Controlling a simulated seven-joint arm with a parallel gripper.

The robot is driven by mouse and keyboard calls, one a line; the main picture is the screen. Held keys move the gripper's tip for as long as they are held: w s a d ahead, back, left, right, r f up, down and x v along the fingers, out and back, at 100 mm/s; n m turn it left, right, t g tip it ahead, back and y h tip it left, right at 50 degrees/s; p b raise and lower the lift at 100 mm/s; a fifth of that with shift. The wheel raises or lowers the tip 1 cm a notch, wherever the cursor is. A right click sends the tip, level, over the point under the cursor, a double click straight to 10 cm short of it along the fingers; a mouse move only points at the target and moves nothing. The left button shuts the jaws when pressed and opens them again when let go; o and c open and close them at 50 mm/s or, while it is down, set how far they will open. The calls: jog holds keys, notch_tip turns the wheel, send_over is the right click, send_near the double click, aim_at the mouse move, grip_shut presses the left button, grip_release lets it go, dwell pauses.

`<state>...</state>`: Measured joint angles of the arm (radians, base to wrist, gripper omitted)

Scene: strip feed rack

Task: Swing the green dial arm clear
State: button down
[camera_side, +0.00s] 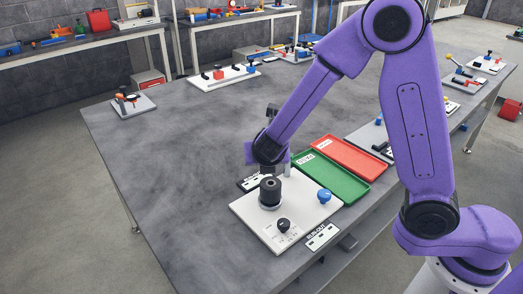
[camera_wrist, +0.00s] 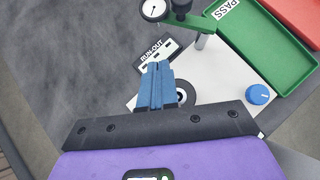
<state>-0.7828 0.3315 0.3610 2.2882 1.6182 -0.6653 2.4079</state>
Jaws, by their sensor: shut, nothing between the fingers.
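In the wrist view, my gripper (camera_wrist: 156,68) has its blue fingers shut together and empty, in front of the white fixture plate (camera_wrist: 222,75). A round dial gauge (camera_wrist: 153,9) is at the top edge beside a black knob (camera_wrist: 180,6). A black spindle (camera_side: 270,188) stands on the plate.
A blue knob (camera_side: 324,196) and black dial knob (camera_side: 283,225) sit on the plate. A green PASS tray (camera_side: 329,177) and red tray (camera_side: 350,157) lie behind it.

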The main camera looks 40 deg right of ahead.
jog(key=w+d+f, duration=0.3)
jog(key=w+d, duration=0.1)
jog(key=w, duration=0.2)
jog(key=shift+w+d+f, duration=0.15)
jog(key=shift+f, duration=0.1)
jog(key=shift+w+d, duration=0.6)
jog(key=shift+w, duration=0.1)
jog(key=s+a+r, duration=0.7)
jog(key=s+a, duration=0.1)
jog(key=shift+s, duration=0.4)
